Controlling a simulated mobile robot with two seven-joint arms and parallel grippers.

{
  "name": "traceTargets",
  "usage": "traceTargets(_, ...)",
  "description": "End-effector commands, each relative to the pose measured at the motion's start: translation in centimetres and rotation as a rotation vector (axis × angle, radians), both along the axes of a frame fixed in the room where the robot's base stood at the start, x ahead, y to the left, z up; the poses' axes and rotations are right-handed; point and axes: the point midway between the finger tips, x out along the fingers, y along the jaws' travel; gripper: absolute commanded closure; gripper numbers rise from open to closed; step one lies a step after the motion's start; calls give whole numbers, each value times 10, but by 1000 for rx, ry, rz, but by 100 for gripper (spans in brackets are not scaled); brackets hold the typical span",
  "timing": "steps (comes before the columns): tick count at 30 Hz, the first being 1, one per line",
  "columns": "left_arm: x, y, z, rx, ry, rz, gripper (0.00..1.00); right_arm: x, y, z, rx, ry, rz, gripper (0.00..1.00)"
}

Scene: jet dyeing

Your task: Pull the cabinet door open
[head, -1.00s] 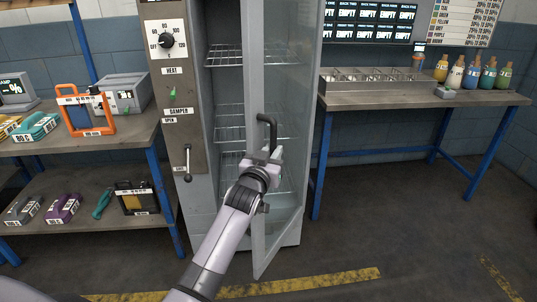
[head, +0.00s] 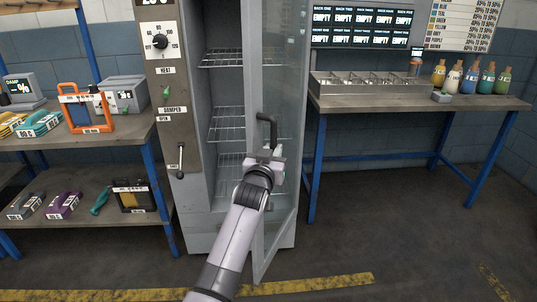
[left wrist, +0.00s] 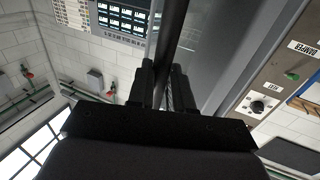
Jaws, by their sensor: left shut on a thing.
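The grey cabinet (head: 203,235) stands in the middle of the head view with its glass door (head: 268,236) partly open, swung out toward me. Wire shelves show inside to the left of the door. The dark bar handle (head: 267,118) is on the door's face. My left gripper (head: 268,157) is shut on the lower part of this handle. In the left wrist view the two fingers (left wrist: 161,85) close around the dark handle bar (left wrist: 172,40). My right gripper is not in view.
A control panel with a dial (head: 161,41) and levers is left of the opening. A left shelf table (head: 75,150) holds boxes and an orange frame. A right table (head: 420,101) holds trays and several bottles. The floor in front is clear, with yellow stripes (head: 315,285).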

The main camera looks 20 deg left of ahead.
Motion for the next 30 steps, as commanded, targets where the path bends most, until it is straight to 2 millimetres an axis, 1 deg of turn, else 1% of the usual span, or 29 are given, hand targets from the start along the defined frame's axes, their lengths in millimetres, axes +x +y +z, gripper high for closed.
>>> traceTargets(1, 4, -2, 8, 3, -15, -2, 100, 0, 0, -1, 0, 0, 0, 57)
traceTargets(22, 6, -3, 9, 4, -16, 2, 100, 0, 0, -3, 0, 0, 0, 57)
traceTargets(23, 6, -3, 9, 4, -16, 2, 74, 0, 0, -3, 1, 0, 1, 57)
traceTargets(24, 6, -3, 9, 4, -16, 2, 61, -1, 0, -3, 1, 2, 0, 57)
traceTargets(25, 6, -3, 9, 4, -15, 2, 59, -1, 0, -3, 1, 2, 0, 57)
traceTargets(30, 6, -3, 7, 3, -12, 3, 59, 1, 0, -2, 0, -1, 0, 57)
